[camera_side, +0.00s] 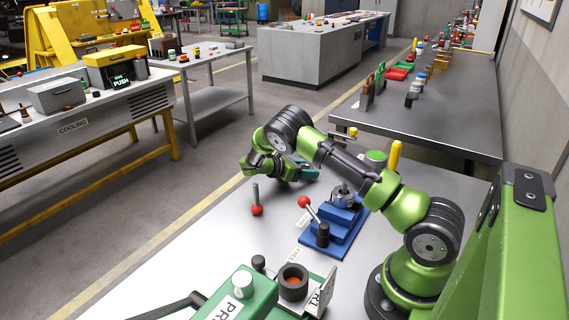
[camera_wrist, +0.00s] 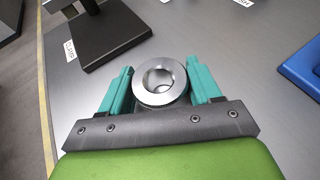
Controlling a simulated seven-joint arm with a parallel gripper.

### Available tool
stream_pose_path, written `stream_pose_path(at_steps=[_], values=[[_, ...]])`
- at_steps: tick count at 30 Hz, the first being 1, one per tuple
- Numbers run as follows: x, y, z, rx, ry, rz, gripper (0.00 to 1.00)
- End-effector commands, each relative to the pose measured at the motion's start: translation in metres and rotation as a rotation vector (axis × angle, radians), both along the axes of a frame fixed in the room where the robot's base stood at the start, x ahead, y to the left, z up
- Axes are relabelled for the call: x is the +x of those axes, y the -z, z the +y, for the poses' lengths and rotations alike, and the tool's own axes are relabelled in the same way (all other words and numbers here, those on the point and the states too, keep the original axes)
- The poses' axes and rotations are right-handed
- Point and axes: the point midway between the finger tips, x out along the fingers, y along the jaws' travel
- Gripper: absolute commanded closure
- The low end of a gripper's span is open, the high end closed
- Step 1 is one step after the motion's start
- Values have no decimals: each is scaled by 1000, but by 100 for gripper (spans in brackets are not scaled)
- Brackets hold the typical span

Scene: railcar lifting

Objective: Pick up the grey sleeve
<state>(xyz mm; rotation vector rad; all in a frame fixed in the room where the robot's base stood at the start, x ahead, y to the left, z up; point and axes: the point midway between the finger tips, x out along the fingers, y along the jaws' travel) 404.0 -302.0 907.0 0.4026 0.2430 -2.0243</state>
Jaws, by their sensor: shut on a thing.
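The grey sleeve (camera_wrist: 160,101) is a metallic ring with an open bore, seen from above in the wrist view. It sits between the two teal fingers of my gripper (camera_wrist: 160,70), which are shut on it. In the side view my gripper (camera_side: 303,172) is low over the near table, left of the blue fixture. The sleeve cannot be made out there, and I cannot tell whether it touches the table.
A blue fixture (camera_side: 356,222) with a red-knobbed lever stands close by; its edge shows in the wrist view (camera_wrist: 304,66). A dark stand (camera_wrist: 112,40) is just beyond the fingers. A green press (camera_side: 240,290) is at the front. Bare grey tabletop (camera_side: 215,225) lies left.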

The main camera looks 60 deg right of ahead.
Motion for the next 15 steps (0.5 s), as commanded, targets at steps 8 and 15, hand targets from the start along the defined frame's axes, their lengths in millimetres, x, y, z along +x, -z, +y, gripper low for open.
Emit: stream_pose_path(at_steps=[8,15], values=[[1,-12,0,-2,-1,-4,81],[1,-60,0,-2,-1,-7,81]])
